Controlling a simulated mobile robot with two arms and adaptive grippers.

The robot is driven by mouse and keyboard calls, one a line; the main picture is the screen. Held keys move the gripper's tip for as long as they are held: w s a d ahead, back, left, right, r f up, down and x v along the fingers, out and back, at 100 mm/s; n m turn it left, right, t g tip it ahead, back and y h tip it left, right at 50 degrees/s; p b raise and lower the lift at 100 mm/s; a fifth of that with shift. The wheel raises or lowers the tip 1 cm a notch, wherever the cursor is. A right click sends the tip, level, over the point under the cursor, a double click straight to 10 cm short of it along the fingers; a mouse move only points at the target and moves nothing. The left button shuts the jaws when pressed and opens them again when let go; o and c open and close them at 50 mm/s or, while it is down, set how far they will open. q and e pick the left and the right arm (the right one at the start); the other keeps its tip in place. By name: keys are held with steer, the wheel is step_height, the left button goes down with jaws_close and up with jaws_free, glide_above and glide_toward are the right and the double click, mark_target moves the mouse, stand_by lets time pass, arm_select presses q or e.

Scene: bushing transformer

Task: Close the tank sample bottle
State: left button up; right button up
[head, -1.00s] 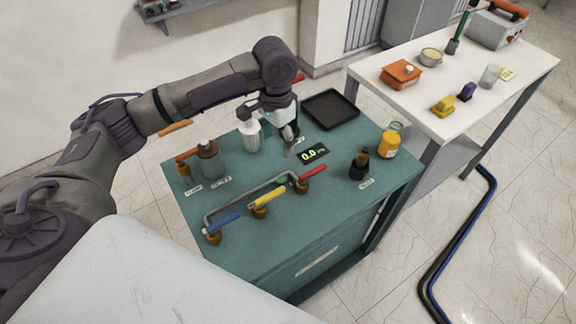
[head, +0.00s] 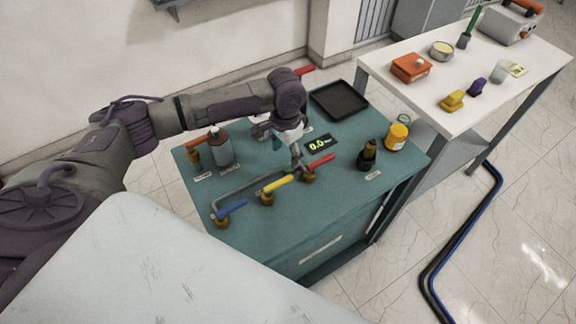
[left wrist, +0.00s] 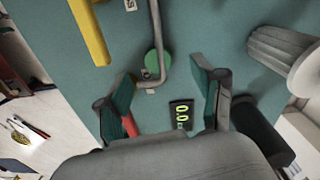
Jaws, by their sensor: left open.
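Bottles stand on the teal table (head: 255,215); their labels are too small to read, so I cannot tell which is the tank sample bottle. A dark bottle with a brown top (head: 367,155) stands at the right. My left gripper (head: 296,163) is open and empty, pointing down beside the bent grey pipe (head: 240,190). The left wrist view shows its spread fingers (left wrist: 165,100) near a green disc (left wrist: 152,64).
Blue (head: 229,209), yellow (head: 277,184) and red (head: 320,161) lever handles line the front. A digital display (head: 319,142) lies near the gripper. A yellow jar (head: 396,136) and a black tray (head: 339,100) stand farther right and back. A white table (head: 510,75) holds other items.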

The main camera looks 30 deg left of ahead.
mark_target(287, 167)
arm_select(q)
steer(key=shift+f, duration=0.1)
steer(key=shift+f+p, duration=0.3)
steer(key=shift+p, duration=0.05)
steer(key=f, duration=0.2)
steer(key=f+p, duration=0.1)
steer(key=shift+d+f, duration=0.2)
steer(key=shift+f, duration=0.5)
steer(key=c, duration=0.8)
